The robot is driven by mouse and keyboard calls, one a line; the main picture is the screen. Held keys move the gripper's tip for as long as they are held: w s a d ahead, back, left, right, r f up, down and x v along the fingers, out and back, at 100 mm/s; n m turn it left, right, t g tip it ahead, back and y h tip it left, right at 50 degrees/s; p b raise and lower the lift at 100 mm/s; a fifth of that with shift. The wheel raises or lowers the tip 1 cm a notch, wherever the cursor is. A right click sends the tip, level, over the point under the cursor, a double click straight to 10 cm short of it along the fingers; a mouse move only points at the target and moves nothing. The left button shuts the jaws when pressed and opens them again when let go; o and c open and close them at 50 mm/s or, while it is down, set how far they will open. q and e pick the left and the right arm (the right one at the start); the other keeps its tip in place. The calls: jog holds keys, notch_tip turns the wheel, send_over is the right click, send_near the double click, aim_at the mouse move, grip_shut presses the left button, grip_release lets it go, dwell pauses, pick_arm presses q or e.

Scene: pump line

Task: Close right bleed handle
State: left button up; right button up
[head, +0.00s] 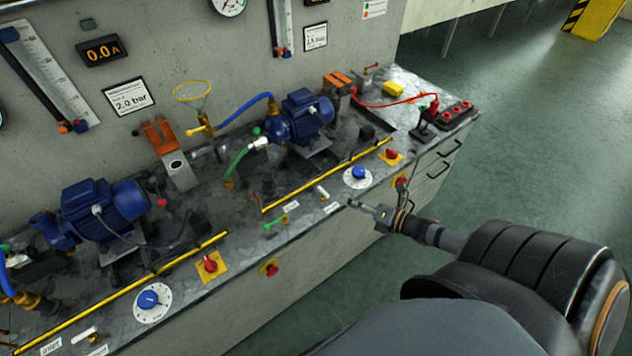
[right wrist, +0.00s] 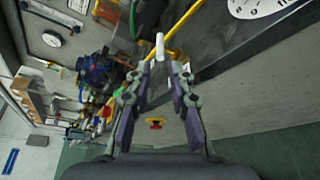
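A short white handle (head: 322,192) lies on the front ledge of the bench's right station, with a small label beside it too small to read. I take it as the right bleed handle. In the right wrist view the white handle (right wrist: 160,47) is just beyond my fingertips, roughly between their lines. My right gripper (head: 357,206) is at the bench's front edge, right of the white handle and apart from it. In the right wrist view the right gripper (right wrist: 160,68) is open and empty. My left gripper is not in view.
A green handle (head: 274,223) sits left of the white one, and a blue knob on a white dial (head: 358,174) to its right. A yellow rail (head: 325,176) runs behind. Red switches sit on the ledge and front panel. Blue pumps (head: 305,113) stand behind.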

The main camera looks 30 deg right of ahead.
aim_at(324, 191)
jog(key=b+x, duration=0.7)
jog(key=x, duration=0.1)
jog(key=shift+w+f, duration=0.1)
jog(key=shift+f, duration=0.35)
jog(key=shift+w+a+b, duration=0.25)
jog(key=shift+w+b, duration=0.3)
jog(key=shift+b, duration=0.3)
jog(key=shift+w+a+r, duration=0.1)
jog(key=shift+w+r, duration=0.1)
jog(key=shift+w, duration=0.1)
grip_shut()
